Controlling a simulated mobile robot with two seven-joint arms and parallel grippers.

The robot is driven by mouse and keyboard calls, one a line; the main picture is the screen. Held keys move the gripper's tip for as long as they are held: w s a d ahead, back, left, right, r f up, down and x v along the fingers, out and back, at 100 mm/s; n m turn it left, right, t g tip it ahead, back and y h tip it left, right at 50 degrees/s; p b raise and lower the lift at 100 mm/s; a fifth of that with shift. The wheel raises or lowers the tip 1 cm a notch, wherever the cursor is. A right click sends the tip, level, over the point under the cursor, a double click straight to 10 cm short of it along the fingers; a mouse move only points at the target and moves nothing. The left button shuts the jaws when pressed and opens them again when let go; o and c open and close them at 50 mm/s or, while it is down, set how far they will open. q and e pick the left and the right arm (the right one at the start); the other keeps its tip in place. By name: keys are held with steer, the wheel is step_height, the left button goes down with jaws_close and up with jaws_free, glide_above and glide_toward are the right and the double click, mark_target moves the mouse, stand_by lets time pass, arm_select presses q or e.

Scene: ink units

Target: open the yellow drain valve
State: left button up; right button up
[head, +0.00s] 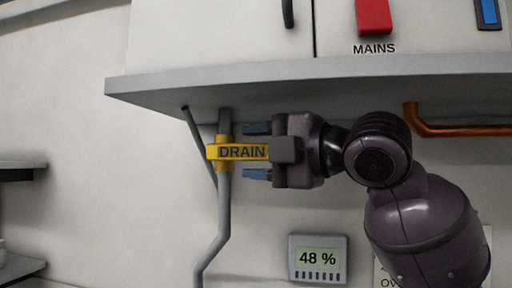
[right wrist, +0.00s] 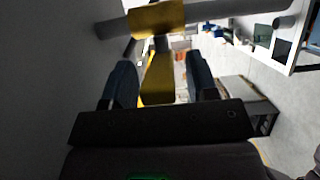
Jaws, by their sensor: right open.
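The yellow drain valve (head: 221,152) sits on a grey vertical pipe (head: 222,205) under the shelf in the head view. Its lever, marked DRAIN, points right, across the pipe. My right gripper (head: 257,152) is open, with one blue fingertip above the lever and one below it. In the right wrist view the yellow lever (right wrist: 158,78) lies between the two open fingers (right wrist: 163,82), with visible gaps at its sides. The valve body (right wrist: 157,17) is just beyond the fingertips. My left gripper does not show.
A grey shelf (head: 300,82) runs close above my right gripper. A red MAINS handle (head: 373,16) and a blue switch (head: 488,12) are above it. A display (head: 318,259) reading 48 % is below. A copper pipe (head: 455,129) runs at the right.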

steer(key=shift+a, duration=0.1)
steer(key=shift+c, duration=0.3)
jaws_close()
